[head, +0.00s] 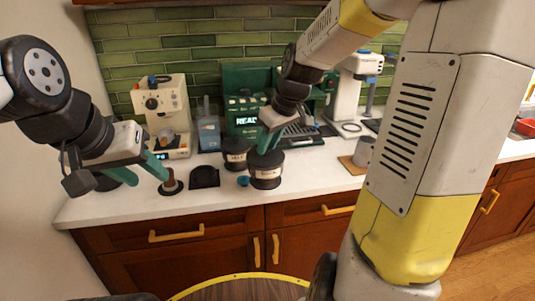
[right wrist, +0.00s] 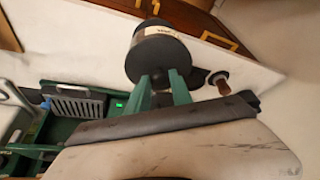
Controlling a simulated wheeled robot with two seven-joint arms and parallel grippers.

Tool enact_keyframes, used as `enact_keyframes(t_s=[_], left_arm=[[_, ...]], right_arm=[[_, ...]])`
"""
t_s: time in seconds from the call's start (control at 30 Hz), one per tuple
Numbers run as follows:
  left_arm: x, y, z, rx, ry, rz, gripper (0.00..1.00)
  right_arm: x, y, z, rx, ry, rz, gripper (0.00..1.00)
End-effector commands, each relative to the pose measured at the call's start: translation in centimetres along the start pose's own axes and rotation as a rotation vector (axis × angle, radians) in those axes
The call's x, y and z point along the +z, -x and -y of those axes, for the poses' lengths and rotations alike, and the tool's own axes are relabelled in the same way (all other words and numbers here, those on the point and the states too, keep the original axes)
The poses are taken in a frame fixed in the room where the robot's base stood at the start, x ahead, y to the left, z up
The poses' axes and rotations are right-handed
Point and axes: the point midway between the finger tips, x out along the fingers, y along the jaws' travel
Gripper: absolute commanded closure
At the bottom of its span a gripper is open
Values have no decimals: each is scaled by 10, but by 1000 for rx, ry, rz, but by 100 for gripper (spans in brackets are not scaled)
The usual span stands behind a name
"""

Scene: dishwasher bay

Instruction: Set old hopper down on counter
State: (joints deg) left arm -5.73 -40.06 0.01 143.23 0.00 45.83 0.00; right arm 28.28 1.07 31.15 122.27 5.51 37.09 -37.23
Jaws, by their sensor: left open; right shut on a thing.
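My right gripper (head: 265,147) is shut on a dark round hopper with a pale label band (head: 265,172), which I take to be the old hopper. In the right wrist view the hopper (right wrist: 160,52) sits at the ends of the green fingers (right wrist: 160,84). It is roughly upright over the front part of the white counter (head: 218,198); I cannot tell whether its base touches. A second labelled hopper (head: 234,152) stands just behind and left of it. My left gripper (head: 149,180) is open and empty, beside a wooden-handled tamper (head: 171,181).
A green machine with a lit display (head: 245,122) stands behind. A cream espresso machine (head: 162,105), blue-grey container (head: 208,132) and black holder (head: 205,178) are left. A small blue item (head: 242,181) lies beside the held hopper. Clear counter lies right, before the grey cup (head: 364,151).

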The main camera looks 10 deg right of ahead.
Motion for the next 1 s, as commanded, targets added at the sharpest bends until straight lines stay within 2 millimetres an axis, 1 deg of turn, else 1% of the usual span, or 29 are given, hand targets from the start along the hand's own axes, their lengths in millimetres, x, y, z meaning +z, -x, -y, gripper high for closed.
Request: enact_keyframes(t_s=[0.03,0.13,0.23,0.47,0.6,0.73,0.8,0.9,1.0], left_arm=[[0,0,0,0,0,-1,55],[0,0,0,0,0,-1,55],[0,0,0,0,0,-1,55],[0,0,0,0,0,-1,55],[0,0,0,0,0,-1,55],[0,0,0,0,0,-1,55],[0,0,0,0,0,-1,55],[0,0,0,0,0,-1,55],[0,0,0,0,0,-1,55]], right_arm=[[-1,2,1,0,8,-3,100],[-3,2,-2,-6,17,-3,100],[-8,-2,-14,-8,17,-3,100],[-25,-15,-56,-8,15,-4,100],[-38,-24,-88,-8,15,-5,100],[-48,-32,-114,-7,16,-4,100],[-53,-35,-124,-7,16,-5,100],[-57,-38,-135,-6,17,-3,100],[-58,-39,-140,-5,18,-3,100]])
